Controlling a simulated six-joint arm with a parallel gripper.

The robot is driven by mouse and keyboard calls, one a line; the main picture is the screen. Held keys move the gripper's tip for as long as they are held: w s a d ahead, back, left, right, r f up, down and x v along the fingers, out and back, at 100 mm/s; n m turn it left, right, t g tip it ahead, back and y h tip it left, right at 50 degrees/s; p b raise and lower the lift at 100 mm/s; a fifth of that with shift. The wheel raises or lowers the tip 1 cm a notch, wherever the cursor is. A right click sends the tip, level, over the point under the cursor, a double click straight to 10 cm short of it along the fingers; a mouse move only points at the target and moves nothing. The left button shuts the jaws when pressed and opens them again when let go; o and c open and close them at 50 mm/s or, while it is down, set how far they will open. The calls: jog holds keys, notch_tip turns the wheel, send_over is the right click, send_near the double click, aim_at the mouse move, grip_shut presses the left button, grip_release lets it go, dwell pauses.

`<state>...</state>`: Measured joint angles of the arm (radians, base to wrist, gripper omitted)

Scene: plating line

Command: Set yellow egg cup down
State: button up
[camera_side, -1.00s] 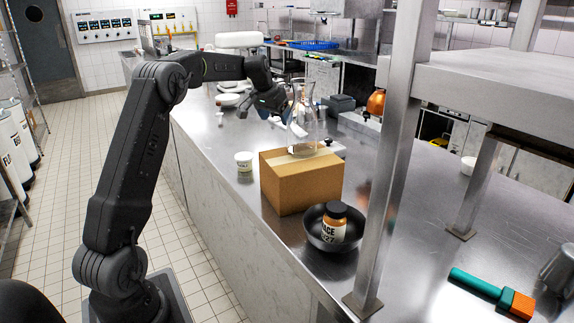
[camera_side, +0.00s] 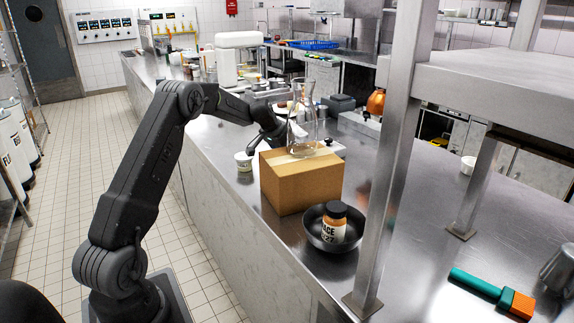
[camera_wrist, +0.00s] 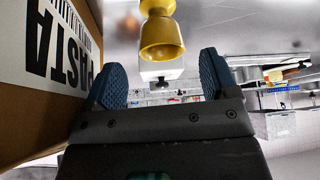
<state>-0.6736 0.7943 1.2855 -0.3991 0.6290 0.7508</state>
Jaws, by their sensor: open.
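The yellow egg cup (camera_wrist: 162,38) shows at the top middle of the wrist view, upside down in the picture. It is in line with the gap between my fingers and appears just beyond their tips, standing on the steel counter (camera_side: 225,190). My gripper (camera_wrist: 161,66) is open, with its two blue finger pads apart and nothing held between them. In the side view the egg cup is not seen. My gripper's fingers there are low behind the cardboard box (camera_side: 300,182) and the glass flask, mostly hidden.
The glass flask (camera_side: 302,118) stands on the box, close to my wrist. The box's printed side (camera_wrist: 50,45) is close at left in the wrist view. A black bowl (camera_side: 314,236) holds a labelled jar (camera_side: 334,224).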

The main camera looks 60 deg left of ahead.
jog(key=x, duration=0.5)
jog(key=shift+a+f, duration=0.15)
jog(key=shift+f, duration=0.2)
jog(key=c, duration=1.1)
jog(key=shift+o, duration=0.2)
jog(key=shift+r, duration=0.1)
